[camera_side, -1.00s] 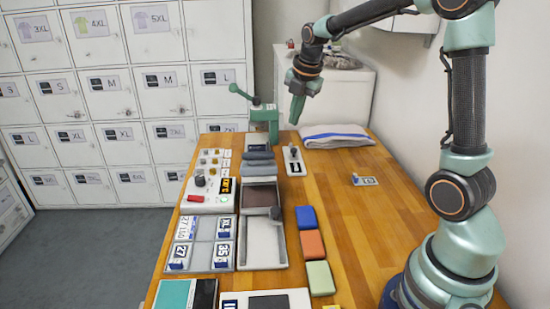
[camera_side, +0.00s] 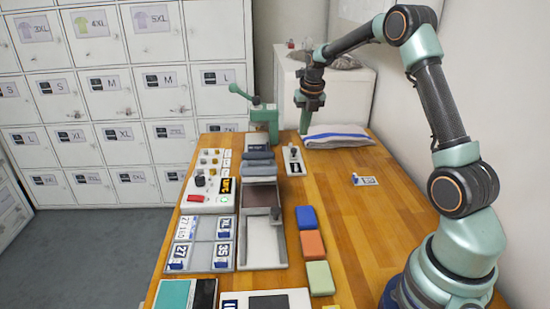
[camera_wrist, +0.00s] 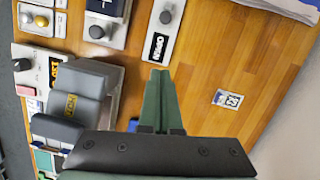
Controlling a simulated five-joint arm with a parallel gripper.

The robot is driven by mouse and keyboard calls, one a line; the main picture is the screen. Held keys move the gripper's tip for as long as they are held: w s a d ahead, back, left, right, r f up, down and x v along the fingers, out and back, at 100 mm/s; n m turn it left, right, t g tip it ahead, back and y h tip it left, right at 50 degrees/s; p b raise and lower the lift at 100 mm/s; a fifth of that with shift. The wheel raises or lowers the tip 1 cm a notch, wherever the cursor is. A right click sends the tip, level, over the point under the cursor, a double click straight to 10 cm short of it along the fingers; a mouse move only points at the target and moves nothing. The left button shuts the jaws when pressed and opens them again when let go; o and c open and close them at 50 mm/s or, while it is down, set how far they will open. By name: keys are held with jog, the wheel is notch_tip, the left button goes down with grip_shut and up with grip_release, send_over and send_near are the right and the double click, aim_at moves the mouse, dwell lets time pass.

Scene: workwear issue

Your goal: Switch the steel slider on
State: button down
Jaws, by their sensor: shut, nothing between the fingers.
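The likely steel slider is a pale plate (camera_side: 294,168) with an upright grey metal knob and a black label, on the wooden table left of the folded towel. In the wrist view this plate (camera_wrist: 157,57) lies just beyond my fingertips; its label reads "OPEN" and its round grey knob sits near the top edge. I cannot tell its switch position. My gripper (camera_side: 304,131) points down, shut and empty, behind and slightly right of the plate in the side view. Its green fingers (camera_wrist: 160,73) lie together in the wrist view, apart from the knob.
Another plate with a grey knob (camera_wrist: 97,32) lies close left. A green press (camera_side: 264,118) stands behind, the towel (camera_side: 337,138) at right. A small tagged plate (camera_side: 364,181) lies on otherwise clear wood.

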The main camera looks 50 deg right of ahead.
aim_at(295, 149)
jog(key=x, duration=1)
jog(key=shift+w+d+f, duration=0.15)
jog(key=shift+w+d, duration=0.2)
jog(key=shift+d, duration=0.1)
jog(key=shift+w+d+f, duration=0.1)
jog(key=shift+w+d, duration=0.3)
jog(key=shift+w, duration=0.2)
jog(key=shift+w+d+f, duration=0.1)
jog(key=shift+w+d, duration=0.35)
jog(key=shift+w, duration=0.1)
jog(key=shift+w+d, duration=1.1)
jog(key=shift+w, duration=0.05)
jog(key=shift+s+a+r, duration=0.25)
jog(key=shift+s+a, duration=0.4)
jog(key=shift+s, duration=0.2)
jog(key=shift+s+a+r, duration=0.25)
jog(key=shift+s+a, duration=0.35)
jog(key=shift+s, duration=0.25)
jog(key=v, duration=0.9)
jog(key=shift+a+r, duration=0.2)
jog(key=shift+r, duration=0.15)
